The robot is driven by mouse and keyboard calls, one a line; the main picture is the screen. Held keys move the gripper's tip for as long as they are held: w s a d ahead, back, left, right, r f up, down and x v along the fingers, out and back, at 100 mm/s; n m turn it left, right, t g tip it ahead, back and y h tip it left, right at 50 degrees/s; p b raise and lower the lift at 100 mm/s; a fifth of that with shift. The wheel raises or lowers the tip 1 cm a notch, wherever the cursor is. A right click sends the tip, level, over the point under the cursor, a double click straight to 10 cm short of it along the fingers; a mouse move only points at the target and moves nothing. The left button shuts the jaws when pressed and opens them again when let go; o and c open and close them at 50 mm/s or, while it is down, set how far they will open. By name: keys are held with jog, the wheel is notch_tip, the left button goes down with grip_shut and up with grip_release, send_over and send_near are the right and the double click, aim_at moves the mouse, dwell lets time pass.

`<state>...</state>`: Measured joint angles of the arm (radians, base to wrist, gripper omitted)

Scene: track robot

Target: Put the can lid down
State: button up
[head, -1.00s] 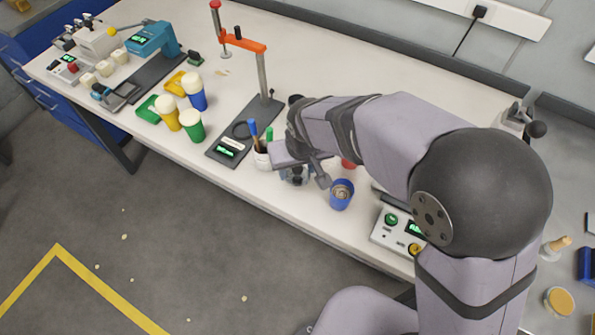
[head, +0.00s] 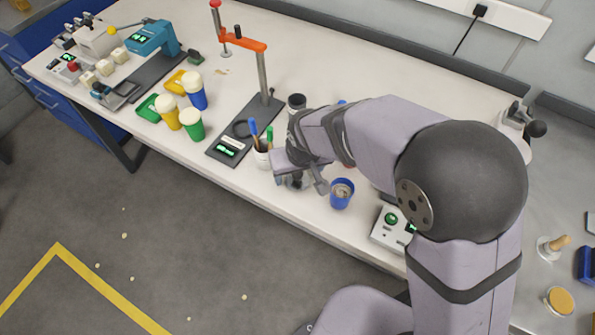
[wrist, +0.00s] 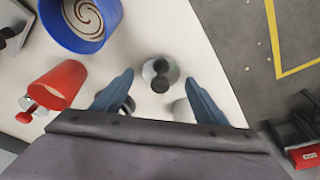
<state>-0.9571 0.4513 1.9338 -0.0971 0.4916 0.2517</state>
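A small pale round lid with a black knob (wrist: 160,73) lies on the white bench in the wrist view; I take it for the can lid. My gripper (wrist: 159,78) is open, with one blue finger on each side of the knob and a gap to both. In the head view my gripper (head: 297,182) is low over the bench near its front edge and mostly hides the lid. The blue can (head: 341,194) stands uncovered just right of my gripper. Its spiral-patterned inside shows in the wrist view (wrist: 85,18).
A pen cup (head: 262,156) stands close left of my gripper, and a dark cup (head: 297,102) behind it. A red cup (wrist: 58,83) is near the can. A device with a green button (head: 391,218) stands to the right. The bench's front edge is close.

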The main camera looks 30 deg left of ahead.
jog(key=shift+r, duration=0.25)
jog(key=v, duration=1.2)
jog(key=shift+f, duration=0.1)
jog(key=w+d+f+m+g+h+p, duration=0.1)
jog(key=d+m+p, duration=0.15)
jog(key=d, duration=1.05)
jog(key=w+d+f+m+h+p, duration=0.15)
jog(key=d+m, duration=0.25)
jog(key=d, duration=1)
jog(key=s+d, duration=0.1)
jog(key=d, duration=0.1)
jog(key=s+d+f+m, duration=0.1)
jog(key=s+d, duration=0.1)
jog(key=s+d+m+g, duration=0.1)
jog(key=s+d, duration=0.1)
jog(key=d, duration=0.1)
jog(key=shift+f+p, duration=0.3)
jog(key=shift+s+d+f+m, duration=0.15)
jog(key=shift+s+d+m, duration=0.1)
jog(key=shift+s+d, duration=0.15)
